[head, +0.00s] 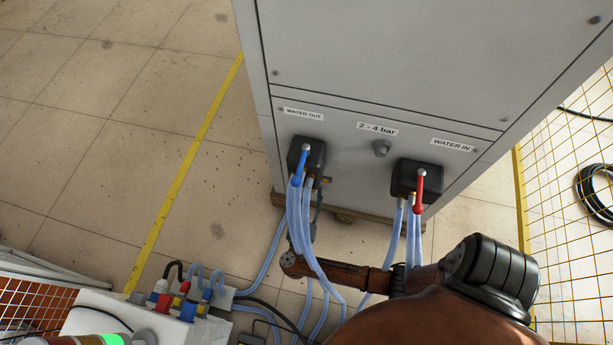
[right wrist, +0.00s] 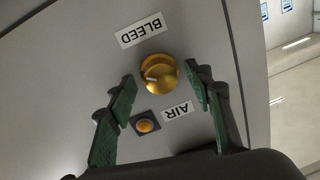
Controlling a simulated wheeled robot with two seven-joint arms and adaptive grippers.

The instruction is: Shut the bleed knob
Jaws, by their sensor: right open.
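The bleed knob (right wrist: 159,74) is a round brass-yellow knob on a grey panel in the right wrist view. It has a pale mark on its face and sits beside a label (right wrist: 142,29) reading "BLEED", which appears upside down. My right gripper (right wrist: 164,80) is open, with one green finger on each side of the knob. I see a small gap on either side, and cannot tell how far the fingers are from the panel. The knob does not show in the head view. My left gripper is in neither view.
An orange button (right wrist: 145,126) and an "AIR" label (right wrist: 177,112) sit close to the knob. In the head view a grey cabinet (head: 400,60) carries a blue-handled valve (head: 301,164) and a red-handled valve (head: 420,190) with hoses. Open floor (head: 100,150) lies left.

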